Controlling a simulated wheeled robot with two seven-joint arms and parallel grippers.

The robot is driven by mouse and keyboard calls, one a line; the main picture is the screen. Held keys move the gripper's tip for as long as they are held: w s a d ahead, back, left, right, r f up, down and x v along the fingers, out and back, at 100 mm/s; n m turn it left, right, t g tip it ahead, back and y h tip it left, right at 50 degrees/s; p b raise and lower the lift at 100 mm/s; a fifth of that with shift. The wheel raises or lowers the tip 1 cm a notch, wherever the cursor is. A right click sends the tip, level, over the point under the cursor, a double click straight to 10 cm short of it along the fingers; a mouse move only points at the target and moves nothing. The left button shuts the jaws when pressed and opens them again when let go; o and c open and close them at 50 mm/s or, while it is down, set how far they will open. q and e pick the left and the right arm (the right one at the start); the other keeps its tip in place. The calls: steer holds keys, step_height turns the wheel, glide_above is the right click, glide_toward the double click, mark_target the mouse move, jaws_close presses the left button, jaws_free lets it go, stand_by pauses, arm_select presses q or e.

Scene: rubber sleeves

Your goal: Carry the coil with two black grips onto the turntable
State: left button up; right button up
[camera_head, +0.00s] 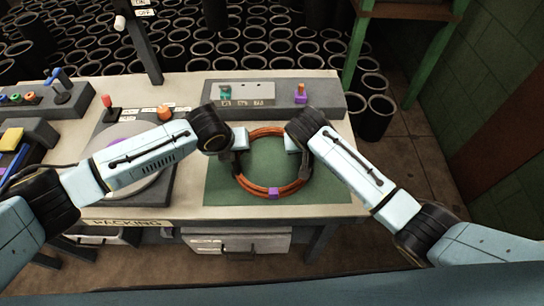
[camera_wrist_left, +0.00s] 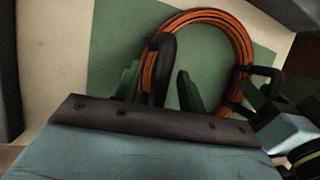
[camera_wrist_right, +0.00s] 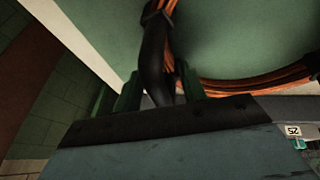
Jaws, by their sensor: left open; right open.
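The orange coil (camera_head: 264,191) lies on the green mat (camera_head: 222,188) in the head view, with a purple tag at its near side. It has a black grip on its left and another on its right. My left gripper (camera_head: 237,152) is open at the left grip; in the left wrist view its fingers (camera_wrist_left: 158,90) stand either side of that black grip (camera_wrist_left: 161,62). My right gripper (camera_head: 297,150) is open at the right grip; in the right wrist view its fingers (camera_wrist_right: 158,88) stand either side of that grip (camera_wrist_right: 153,52). The turntable (camera_head: 150,187) is at the left, partly hidden by my left arm.
A grey control panel (camera_head: 325,101) with switches stands behind the mat. A lever box (camera_head: 107,114) and yellow block (camera_head: 11,139) are at the left. A post (camera_head: 142,50) rises at the back. Many black sleeves (camera_head: 285,47) stand on the floor beyond the table.

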arm_select(q)
jaws_close()
arm_select(e)
jaws_close()
stand_by(1.1)
arm_select(q)
steer(key=shift+w+r, duration=0.1)
steer(key=shift+r, duration=0.15)
arm_select(e)
steer(key=shift+w+r, duration=0.1)
steer(key=shift+r, duration=0.05)
